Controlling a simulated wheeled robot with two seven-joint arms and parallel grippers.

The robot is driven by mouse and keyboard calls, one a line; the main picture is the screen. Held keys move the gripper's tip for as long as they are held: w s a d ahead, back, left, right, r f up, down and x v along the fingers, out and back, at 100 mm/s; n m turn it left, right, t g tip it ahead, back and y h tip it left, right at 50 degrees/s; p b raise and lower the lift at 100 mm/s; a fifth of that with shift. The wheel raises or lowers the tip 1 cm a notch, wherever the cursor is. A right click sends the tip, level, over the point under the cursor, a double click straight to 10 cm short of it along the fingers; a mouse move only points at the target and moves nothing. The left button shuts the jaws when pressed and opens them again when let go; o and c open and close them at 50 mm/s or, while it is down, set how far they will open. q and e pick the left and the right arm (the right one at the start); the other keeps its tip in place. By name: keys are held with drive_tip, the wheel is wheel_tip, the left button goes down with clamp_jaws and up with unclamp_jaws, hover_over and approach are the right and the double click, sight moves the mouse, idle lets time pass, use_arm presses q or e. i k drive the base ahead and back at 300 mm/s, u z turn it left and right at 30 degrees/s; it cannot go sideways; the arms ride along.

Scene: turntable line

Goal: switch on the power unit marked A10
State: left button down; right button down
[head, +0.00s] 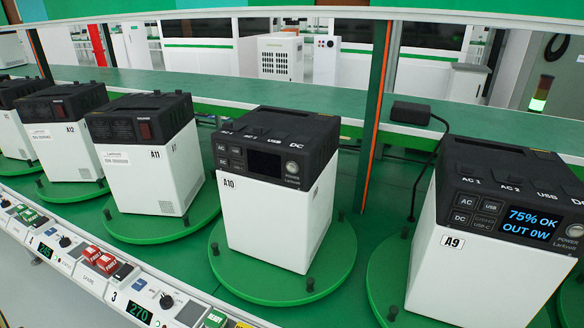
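The power unit marked A10 (272,205) stands upright on a round green turntable (240,284) in the middle of the head view. It has a white body and a black top. Its front panel faces me, with AC, USB and DC labels. Its display (264,164) is dark. Its round power button (292,168) sits at the right of the panel, above the word POWER. Neither of my grippers is in view.
Unit A9 (470,270) at right has a lit display reading "75% OK OUT 0W". Units A11 (150,175) and A12 (78,150) stand at left, turned differently. A control rail (75,262) runs along the front left. A green post (375,110) and black adapter (410,113) stand behind.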

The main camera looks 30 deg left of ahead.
sight(291, 167)
drive_tip(key=k, duration=0.5)
drive_tip(key=u, duration=0.95)
drive_tip(key=i, duration=0.7)
drive_tip(key=z, duration=0.65)
